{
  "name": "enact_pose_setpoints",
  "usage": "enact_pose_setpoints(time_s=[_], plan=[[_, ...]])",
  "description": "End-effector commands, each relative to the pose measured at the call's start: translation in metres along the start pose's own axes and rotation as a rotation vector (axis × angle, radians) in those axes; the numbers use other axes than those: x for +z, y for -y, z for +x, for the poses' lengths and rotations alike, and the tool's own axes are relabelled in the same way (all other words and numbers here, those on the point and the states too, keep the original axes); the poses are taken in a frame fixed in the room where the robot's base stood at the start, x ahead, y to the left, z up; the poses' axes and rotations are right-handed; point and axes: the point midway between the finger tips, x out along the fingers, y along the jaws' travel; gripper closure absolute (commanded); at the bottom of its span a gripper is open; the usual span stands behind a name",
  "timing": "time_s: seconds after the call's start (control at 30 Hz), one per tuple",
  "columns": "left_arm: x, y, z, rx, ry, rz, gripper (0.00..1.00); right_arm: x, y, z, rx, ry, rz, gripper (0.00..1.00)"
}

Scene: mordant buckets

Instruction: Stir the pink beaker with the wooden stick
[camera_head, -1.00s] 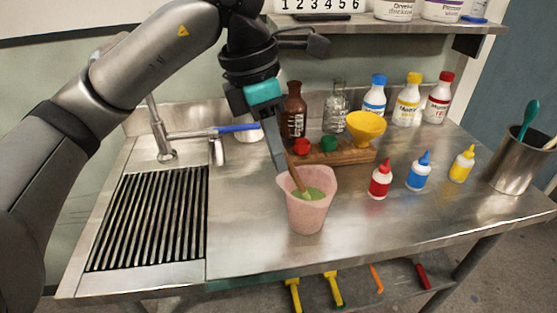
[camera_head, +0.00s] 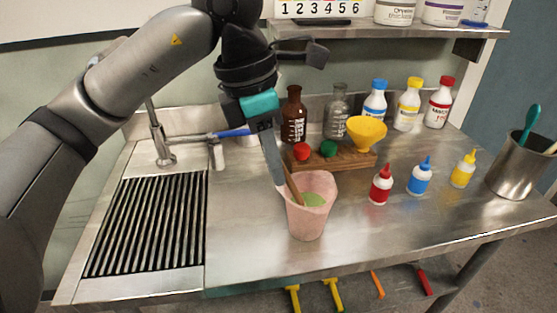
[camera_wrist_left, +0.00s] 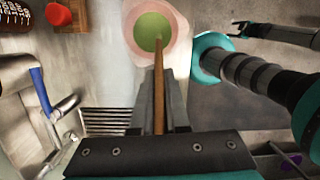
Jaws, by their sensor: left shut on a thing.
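The pink beaker (camera_head: 308,220) stands on the metal table and holds green liquid (camera_head: 315,199). My left gripper (camera_head: 281,187) reaches down at the beaker's left rim, shut on the wooden stick (camera_head: 293,185). The stick slants down into the beaker, and its lower end is at the liquid. In the left wrist view the stick (camera_wrist_left: 158,85) runs from between the fingers to the green liquid (camera_wrist_left: 152,31) inside the beaker's pink rim (camera_wrist_left: 182,45). I cannot tell whether a finger touches the rim.
A wooden rack (camera_head: 335,160) with red and green pieces and a yellow funnel (camera_head: 367,131) stands behind the beaker. Small red (camera_head: 381,188), blue (camera_head: 420,178) and yellow (camera_head: 463,171) bottles stand to the right. A sink tap (camera_head: 165,150) is left. The table front is clear.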

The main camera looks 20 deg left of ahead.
Motion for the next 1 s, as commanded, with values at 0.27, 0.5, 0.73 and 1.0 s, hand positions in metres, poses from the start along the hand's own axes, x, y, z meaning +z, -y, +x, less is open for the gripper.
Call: enact_pose_setpoints(time_s=[0.27, 0.5, 0.73, 1.0], plan=[[-0.004, -0.005, -0.035, 0.016, 0.016, -0.018, 1.0, -0.006, -0.009, -0.008, 0.017, 0.061, -0.012, 0.25], [-0.009, -0.003, -0.057, 0.012, 0.013, -0.014, 1.0, -0.008, -0.009, -0.023, 0.014, 0.066, -0.01, 0.25], [-0.013, -0.002, -0.077, 0.011, 0.012, -0.011, 1.0, 0.003, 0.009, -0.038, -0.01, 0.086, -0.008, 0.25], [-0.018, 0.0, -0.1, 0.011, 0.01, -0.009, 1.0, 0.01, 0.021, -0.055, -0.026, 0.101, -0.008, 0.25]])
